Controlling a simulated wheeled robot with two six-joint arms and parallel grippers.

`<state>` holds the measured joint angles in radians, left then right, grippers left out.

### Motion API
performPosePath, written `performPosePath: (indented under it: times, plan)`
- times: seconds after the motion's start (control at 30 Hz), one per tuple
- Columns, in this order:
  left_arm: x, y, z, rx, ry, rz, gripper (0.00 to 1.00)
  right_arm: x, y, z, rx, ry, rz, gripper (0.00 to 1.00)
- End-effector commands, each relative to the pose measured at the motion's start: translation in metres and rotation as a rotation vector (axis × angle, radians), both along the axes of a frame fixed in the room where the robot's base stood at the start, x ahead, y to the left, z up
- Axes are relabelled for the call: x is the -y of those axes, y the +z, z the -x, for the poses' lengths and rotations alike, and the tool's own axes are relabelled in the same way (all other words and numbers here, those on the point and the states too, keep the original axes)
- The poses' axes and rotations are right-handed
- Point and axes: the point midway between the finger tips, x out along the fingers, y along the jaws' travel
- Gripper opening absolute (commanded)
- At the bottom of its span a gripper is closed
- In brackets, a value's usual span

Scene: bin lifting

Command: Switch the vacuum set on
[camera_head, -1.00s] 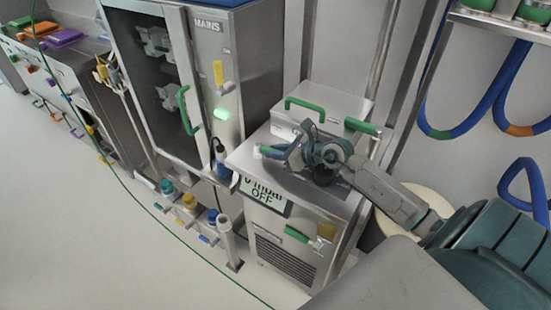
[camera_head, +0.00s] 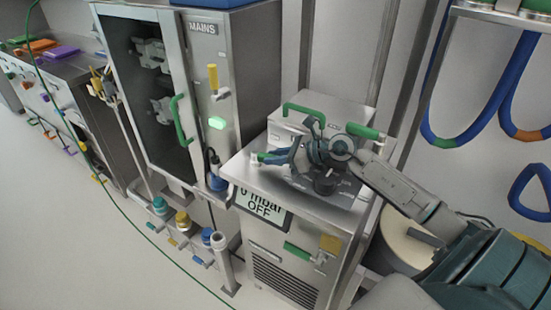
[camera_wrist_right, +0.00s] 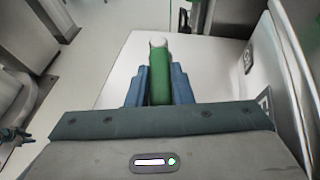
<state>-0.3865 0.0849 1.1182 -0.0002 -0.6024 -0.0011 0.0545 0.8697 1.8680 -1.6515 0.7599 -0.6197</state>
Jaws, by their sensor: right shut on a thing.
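The vacuum set (camera_head: 342,204) is a steel cabinet on the right of the head view. Its front display (camera_head: 262,207) reads "0 mbar OFF". My right gripper (camera_head: 272,157) is over the cabinet top, its blue fingers shut on a green lever (camera_wrist_right: 159,78) with a white tip. In the wrist view the lever lies lengthwise between the two fingers (camera_wrist_right: 158,90), its white end sticking out past them. In the head view only a small green bit and pale tip of it show; the gripper hides the rest. My left gripper is not in view.
A tall cabinet marked MAINS (camera_head: 252,60) with a lit green lamp (camera_head: 216,123) stands left of the set. Green handles (camera_head: 304,110) rise behind my gripper. Bottles with coloured caps (camera_head: 182,220) stand low on the left. Blue hoses (camera_head: 487,118) hang at right.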

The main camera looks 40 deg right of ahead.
Motion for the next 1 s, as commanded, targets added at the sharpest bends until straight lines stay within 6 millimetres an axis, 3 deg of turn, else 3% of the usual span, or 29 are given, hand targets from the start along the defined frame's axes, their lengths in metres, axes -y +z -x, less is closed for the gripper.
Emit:
performPosePath:
  times: [0.03, 0.07, 0.17, 0.53, 0.77, 1.0]
  plan:
    - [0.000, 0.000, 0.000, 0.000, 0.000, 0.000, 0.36, 0.000, 0.001, 0.000, 0.000, -0.001, -0.001, 0.00]
    - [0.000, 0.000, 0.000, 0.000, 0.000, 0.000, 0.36, 0.000, 0.001, 0.000, 0.000, -0.001, -0.001, 0.22]
    - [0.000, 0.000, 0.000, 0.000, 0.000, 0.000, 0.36, 0.000, 0.000, 0.000, 0.000, -0.001, -0.001, 0.42]
    - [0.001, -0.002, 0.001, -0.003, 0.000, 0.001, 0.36, 0.000, 0.004, 0.000, 0.002, 0.000, 0.001, 0.42]
    - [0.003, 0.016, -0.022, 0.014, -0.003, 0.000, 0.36, 0.001, 0.037, -0.001, 0.006, 0.001, 0.005, 0.42]
    - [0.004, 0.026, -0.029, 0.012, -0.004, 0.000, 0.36, -0.025, 0.037, 0.040, -0.002, 0.002, 0.007, 0.42]
